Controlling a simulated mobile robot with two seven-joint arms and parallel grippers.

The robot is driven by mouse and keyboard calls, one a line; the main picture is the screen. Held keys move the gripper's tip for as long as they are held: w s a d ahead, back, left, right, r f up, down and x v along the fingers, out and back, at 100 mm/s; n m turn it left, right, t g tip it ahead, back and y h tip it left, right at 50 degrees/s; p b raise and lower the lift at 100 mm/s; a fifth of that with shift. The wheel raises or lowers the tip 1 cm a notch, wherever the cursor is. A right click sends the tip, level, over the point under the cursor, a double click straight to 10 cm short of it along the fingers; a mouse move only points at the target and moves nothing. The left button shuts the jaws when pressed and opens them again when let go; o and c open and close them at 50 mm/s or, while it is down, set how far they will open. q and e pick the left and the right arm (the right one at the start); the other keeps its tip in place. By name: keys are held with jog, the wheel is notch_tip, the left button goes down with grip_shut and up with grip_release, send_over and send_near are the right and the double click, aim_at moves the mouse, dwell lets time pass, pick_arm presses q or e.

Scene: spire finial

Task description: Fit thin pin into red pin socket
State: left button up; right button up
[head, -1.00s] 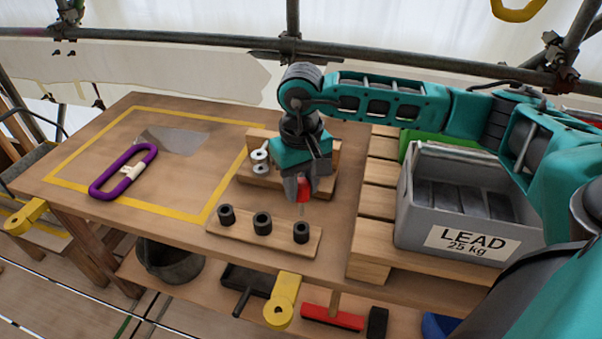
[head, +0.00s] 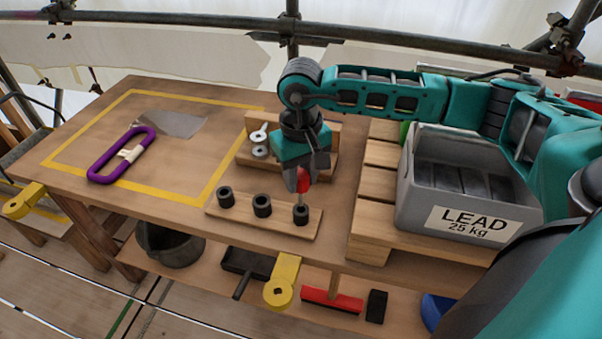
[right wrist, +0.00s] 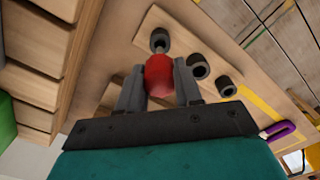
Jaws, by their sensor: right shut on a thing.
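My right gripper (head: 301,186) is shut on a pin with a red head (right wrist: 159,75). The pin hangs nearly upright, and its thin pale shaft (head: 301,200) points down at the right-hand dark socket (head: 301,216). The shaft's tip appears at this socket's mouth; I cannot tell whether it is inside. In the right wrist view the shaft lines up with the socket (right wrist: 160,40). Two more dark sockets, the middle one (head: 262,205) and the left one (head: 226,197), stand on the same wooden strip (head: 243,218). No socket looks red. My left gripper is not in view.
A wooden rack (head: 243,160) with pale metal pieces stands just behind the gripper. A grey lead crate (head: 415,190) sits on slats at the right. A purple link (head: 98,172) and a grey trowel-like plate (head: 180,124) lie at the left; the yellow-outlined area is otherwise clear.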

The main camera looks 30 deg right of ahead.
aim_at(301, 206)
jog(key=shift+b, duration=0.8)
dwell(1.3)
jog(key=shift+f+b, duration=2.35)
jog(key=shift+f, duration=0.15)
jog(key=o, duration=1.1)
jog(key=shift+o, duration=0.2)
jog(key=shift+r, duration=0.15)
